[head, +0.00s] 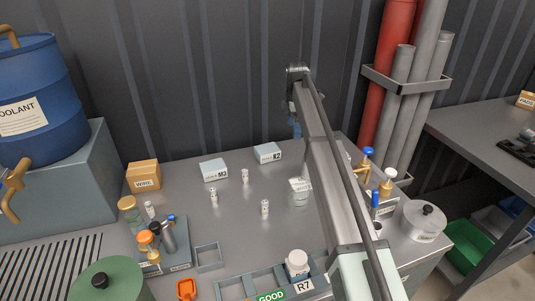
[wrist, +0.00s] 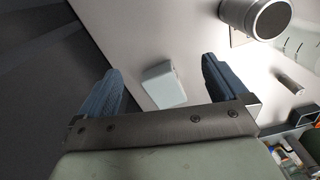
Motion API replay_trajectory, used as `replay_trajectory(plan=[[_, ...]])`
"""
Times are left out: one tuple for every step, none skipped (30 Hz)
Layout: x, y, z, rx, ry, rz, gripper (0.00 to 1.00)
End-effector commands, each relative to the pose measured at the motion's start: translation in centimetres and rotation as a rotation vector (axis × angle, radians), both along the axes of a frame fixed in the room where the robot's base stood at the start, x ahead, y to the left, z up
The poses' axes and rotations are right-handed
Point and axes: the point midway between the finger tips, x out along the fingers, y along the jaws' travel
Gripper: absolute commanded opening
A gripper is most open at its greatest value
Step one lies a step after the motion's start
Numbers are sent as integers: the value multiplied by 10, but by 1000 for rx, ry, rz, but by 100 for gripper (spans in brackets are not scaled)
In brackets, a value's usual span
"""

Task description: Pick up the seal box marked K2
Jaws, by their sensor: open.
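The K2 seal box (head: 267,153) is a small pale blue-grey box, lying flat near the back of the bench with its marking facing front. A similar box marked M2 (head: 215,171) lies to its left. My gripper (head: 295,122) is partly hidden behind my arm in the head view, above the back of the bench. In the wrist view, my gripper (wrist: 162,90) has its blue fingers wide apart and empty. A pale box (wrist: 165,85) shows beyond and between them, apart from both; its position fits K2, but no marking is readable there.
Several small white vials (head: 245,176) stand in front of the boxes. A clear jar (head: 300,193) stands right of them, partly behind my arm. A WIRE box (head: 143,176) is at the left. The dark ribbed wall (head: 220,80) rises close behind K2.

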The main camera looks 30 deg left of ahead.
Motion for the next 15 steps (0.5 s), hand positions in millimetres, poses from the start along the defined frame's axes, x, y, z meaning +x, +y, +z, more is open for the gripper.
replay_trajectory(plan=[[-11, 25, 7, 5, -2, 60, 100], [-17, 37, 10, 8, -2, 93, 100], [-24, 50, 14, 11, -1, 132, 100], [-29, 59, 16, 13, -2, 159, 100], [-34, 68, 18, 14, -2, 183, 100], [-39, 76, 20, 16, -2, 209, 100], [-42, 81, 22, 18, -2, 226, 100], [-45, 86, 23, 18, -2, 240, 100], [-48, 91, 24, 20, -2, 255, 100], [-50, 93, 25, 21, -2, 262, 100], [-51, 95, 25, 21, -2, 268, 100], [-52, 96, 24, 21, -2, 272, 100], [-53, 96, 23, 21, -1, 275, 100], [-53, 96, 21, 21, -1, 275, 100], [-53, 96, 18, 22, -1, 275, 100]])
